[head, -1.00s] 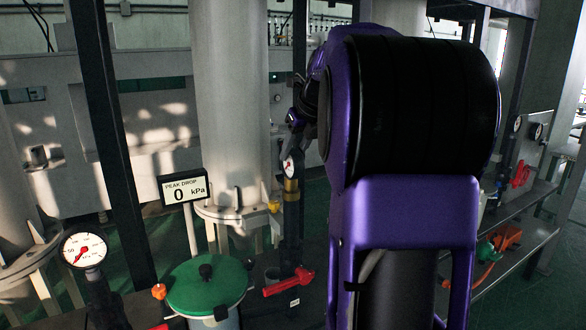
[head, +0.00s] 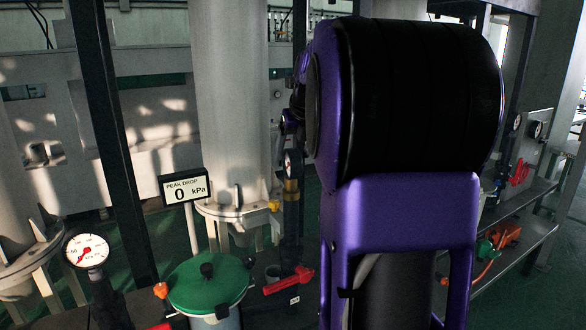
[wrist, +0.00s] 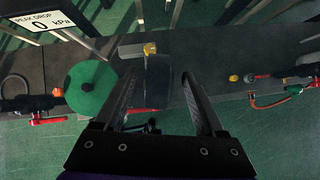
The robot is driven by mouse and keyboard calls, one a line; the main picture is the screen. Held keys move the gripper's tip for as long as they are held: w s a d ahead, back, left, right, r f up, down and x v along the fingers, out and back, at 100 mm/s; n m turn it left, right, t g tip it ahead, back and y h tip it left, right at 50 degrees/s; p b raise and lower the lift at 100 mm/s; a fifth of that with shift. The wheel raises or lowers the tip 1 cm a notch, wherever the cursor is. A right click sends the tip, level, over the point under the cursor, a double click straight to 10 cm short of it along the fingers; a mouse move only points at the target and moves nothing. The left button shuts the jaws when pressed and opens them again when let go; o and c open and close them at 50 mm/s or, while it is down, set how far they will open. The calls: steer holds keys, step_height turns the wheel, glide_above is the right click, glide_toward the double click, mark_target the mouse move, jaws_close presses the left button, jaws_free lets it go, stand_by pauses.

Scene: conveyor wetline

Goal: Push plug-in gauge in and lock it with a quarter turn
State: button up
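The plug-in gauge (head: 288,161) stands upright on top of a brass fitting (head: 291,186) on a dark post, right of the pale column. Its dial shows only as a narrow pale sliver in the head view. In the wrist view a dark body, apparently the gauge (wrist: 158,82), lies between my two fingers from above. My gripper (wrist: 160,76) is open, with a gap visible on each side of that body. In the head view my gripper is just above the gauge, mostly hidden by my arm. I cannot tell whether the gauge is fully seated or locked.
A PEAK DROP display (head: 185,188) reads 0 kPa. A green-lidded vessel (head: 207,284), a red lever (head: 289,281) and another dial gauge (head: 87,250) stand nearby. A yellow fitting (wrist: 150,49) is beyond the fingertips.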

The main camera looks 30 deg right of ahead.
steer(key=shift+r, duration=0.1)
steer(key=v, duration=1.2)
